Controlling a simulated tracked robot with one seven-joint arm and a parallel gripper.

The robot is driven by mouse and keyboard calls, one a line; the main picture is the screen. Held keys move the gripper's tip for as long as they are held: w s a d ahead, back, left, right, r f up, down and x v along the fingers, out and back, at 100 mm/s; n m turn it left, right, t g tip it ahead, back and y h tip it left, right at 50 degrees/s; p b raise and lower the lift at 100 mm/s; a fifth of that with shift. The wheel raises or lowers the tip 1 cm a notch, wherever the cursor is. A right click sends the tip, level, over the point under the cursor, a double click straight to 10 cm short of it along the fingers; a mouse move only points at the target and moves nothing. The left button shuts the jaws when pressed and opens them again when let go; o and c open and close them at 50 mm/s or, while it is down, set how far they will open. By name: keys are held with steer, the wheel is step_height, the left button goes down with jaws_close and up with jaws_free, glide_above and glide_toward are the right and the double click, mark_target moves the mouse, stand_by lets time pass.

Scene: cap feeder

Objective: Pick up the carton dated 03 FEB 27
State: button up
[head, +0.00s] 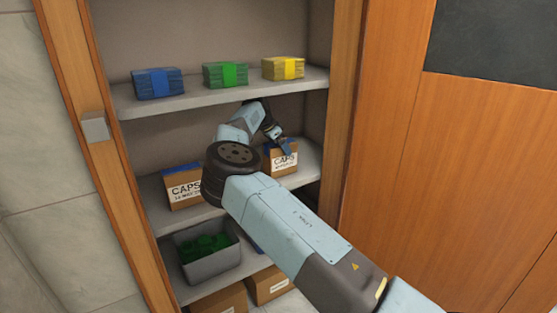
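Two brown cartons with white CAPS labels stand on the middle shelf. The left carton (185,190) has a second label line that seems to start "12 MAY". The right carton (283,162) has a second line too small to read, so I cannot tell which carton is dated 03 FEB 27. Something blue shows at the top of each carton. My gripper (281,146) is inside the cabinet, pointing down at the top of the right carton. Its fingers are small and partly hidden; I cannot tell whether they touch the carton or are open.
The upper shelf (220,95) holds blue, green and yellow bundles. Below the cartons, a grey bin (210,266) holds green pieces. More brown boxes (268,285) stand at the bottom. Wooden cabinet sides flank the opening. My arm hides part of the middle shelf.

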steer(key=shift+x, duration=1.25)
steer(key=shift+a+f, duration=0.1)
steer(key=shift+a, duration=0.05)
steer(key=shift+s, duration=0.1)
steer(key=shift+c, duration=0.2)
steer(key=c, duration=1.1)
